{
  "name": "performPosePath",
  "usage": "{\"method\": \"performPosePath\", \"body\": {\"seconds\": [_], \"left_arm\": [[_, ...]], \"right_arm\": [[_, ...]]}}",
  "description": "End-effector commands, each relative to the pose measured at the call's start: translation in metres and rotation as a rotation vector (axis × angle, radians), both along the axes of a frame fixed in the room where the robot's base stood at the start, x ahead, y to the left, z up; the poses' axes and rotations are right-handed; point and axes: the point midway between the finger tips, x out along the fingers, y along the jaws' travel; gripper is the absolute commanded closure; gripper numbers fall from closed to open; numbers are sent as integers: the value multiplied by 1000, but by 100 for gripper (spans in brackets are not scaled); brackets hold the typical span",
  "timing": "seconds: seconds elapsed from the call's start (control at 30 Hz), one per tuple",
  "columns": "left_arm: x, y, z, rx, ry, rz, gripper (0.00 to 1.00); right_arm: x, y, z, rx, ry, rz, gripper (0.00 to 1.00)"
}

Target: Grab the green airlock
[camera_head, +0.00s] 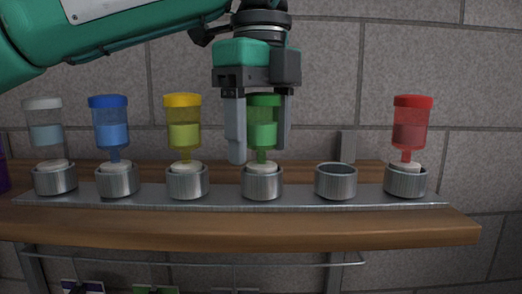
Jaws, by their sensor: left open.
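The green airlock (263,136) stands upright in a round metal holder (262,184) on the shelf, with a green cap and a narrow green stem. My left gripper (260,150) points straight down from above, open, with one finger on each side of the airlock's body. The left finger hides part of its left edge, and the gripper's palm is above the cap. I cannot tell whether either finger touches it. My right gripper does not show.
Yellow (184,130), blue (110,128) and clear (45,128) airlocks stand in holders to the left. A red airlock (410,126) stands at the right. The holder (336,181) between green and red is empty. A wooden shelf (240,229) runs below, against a block wall.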

Motion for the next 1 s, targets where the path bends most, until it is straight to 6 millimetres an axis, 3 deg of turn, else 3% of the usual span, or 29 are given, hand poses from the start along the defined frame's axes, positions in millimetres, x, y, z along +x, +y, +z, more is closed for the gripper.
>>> {"method": "performPosePath", "body": {"seconds": [0.23,0.47,0.8,1.0], "left_arm": [[0,0,-1,0,0,0,36],[0,0,-1,0,0,0,81],[0,0,1,-1,-1,0,83],[0,-1,12,0,-2,1,83]], "right_arm": [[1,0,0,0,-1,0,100],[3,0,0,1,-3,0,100],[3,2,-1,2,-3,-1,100],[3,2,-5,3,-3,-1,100]]}}
